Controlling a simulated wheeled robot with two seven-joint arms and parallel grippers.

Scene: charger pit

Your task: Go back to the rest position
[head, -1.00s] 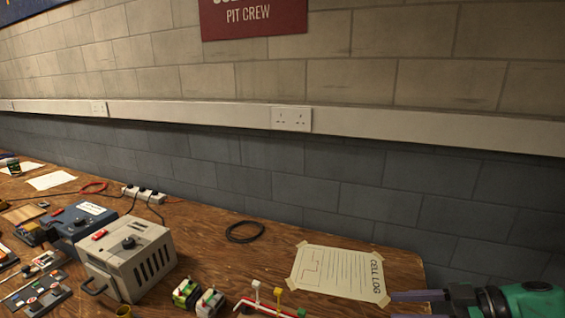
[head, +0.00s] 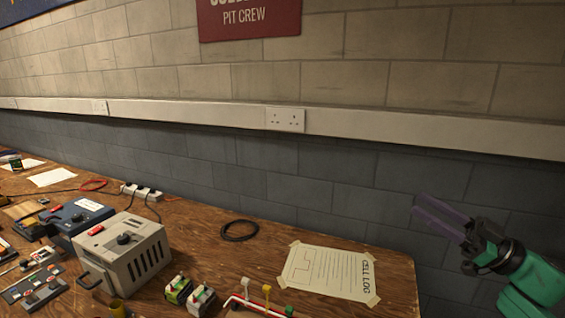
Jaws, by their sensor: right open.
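My right gripper (head: 440,217) is at the right of the head view, raised beyond the right end of the bench. Its dark purple fingers point left and up, slightly apart, with nothing between them. The green arm behind it (head: 533,280) comes in from the lower right corner. My left gripper is not in view.
The wooden bench (head: 205,245) holds a grey charger box (head: 125,250), a blue box (head: 78,217), small battery packs (head: 190,292), a black cable coil (head: 239,230) and a taped cell log sheet (head: 330,271). A block wall with a socket trunking (head: 200,112) stands behind.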

